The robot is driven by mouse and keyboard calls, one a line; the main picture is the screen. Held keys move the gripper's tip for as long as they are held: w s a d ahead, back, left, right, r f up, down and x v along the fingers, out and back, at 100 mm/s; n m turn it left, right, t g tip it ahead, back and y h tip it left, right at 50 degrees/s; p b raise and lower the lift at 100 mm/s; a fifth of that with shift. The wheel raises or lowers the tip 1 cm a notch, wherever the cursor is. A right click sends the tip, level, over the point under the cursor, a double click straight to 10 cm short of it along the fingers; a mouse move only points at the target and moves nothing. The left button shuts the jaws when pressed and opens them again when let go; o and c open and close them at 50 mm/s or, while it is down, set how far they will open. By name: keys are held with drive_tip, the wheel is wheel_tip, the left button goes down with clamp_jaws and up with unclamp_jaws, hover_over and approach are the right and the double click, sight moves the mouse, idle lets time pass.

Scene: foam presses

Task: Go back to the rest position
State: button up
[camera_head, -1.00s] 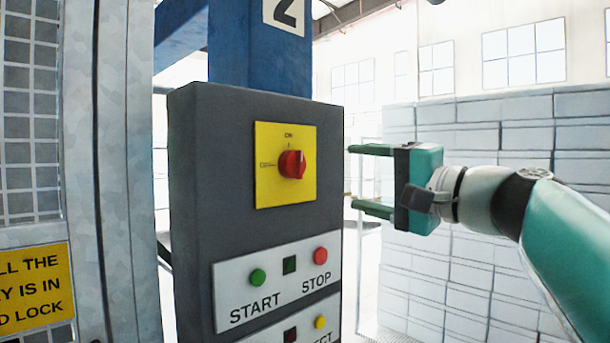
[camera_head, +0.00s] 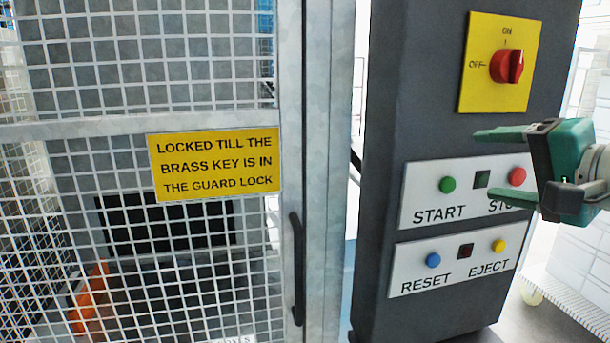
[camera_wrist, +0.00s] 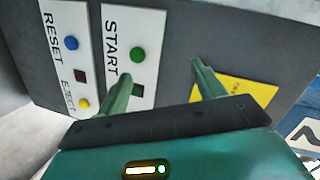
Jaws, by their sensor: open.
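My gripper (camera_head: 508,162) is at the right of the head view, in front of the dark grey control cabinet (camera_head: 385,200). Its two green fingers are apart with nothing between them. In the head view it covers part of the STOP label. In the wrist view my gripper (camera_wrist: 163,80) points at the cabinet face, with the fingers spread over the panel area. Whether a fingertip touches the cabinet cannot be told.
The red switch knob (camera_head: 507,66) on its yellow plate points to ON. Below are the START/STOP panel (camera_head: 418,196) and RESET/EJECT panel (camera_head: 410,284). A mesh guard door (camera_head: 60,130) with a yellow sign (camera_head: 215,163) and black handle (camera_head: 297,268) stands left. An orange object (camera_head: 88,300) is behind the mesh.

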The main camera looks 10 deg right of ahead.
drive_tip(key=w+a+f+n+g, duration=0.2)
drive_tip(key=a+f+n+g, duration=0.3)
drive_tip(key=a+f, duration=0.85)
drive_tip(key=s+a+f+n+g+h, duration=0.1)
drive_tip(key=s+a+f+n+g, duration=0.1)
drive_tip(key=f, duration=0.7)
drive_tip(key=s+a+f+n+g+h, duration=0.1)
drive_tip(key=s+a+f+n+g, duration=0.1)
drive_tip(key=f+n, duration=0.3)
wheel_tip(320, 180, down, 4)
drive_tip(key=shift+s+a+r+g+h, duration=0.1)
drive_tip(key=shift+s+a+g+h, duration=0.2)
drive_tip(key=shift+s+a, duration=0.45)
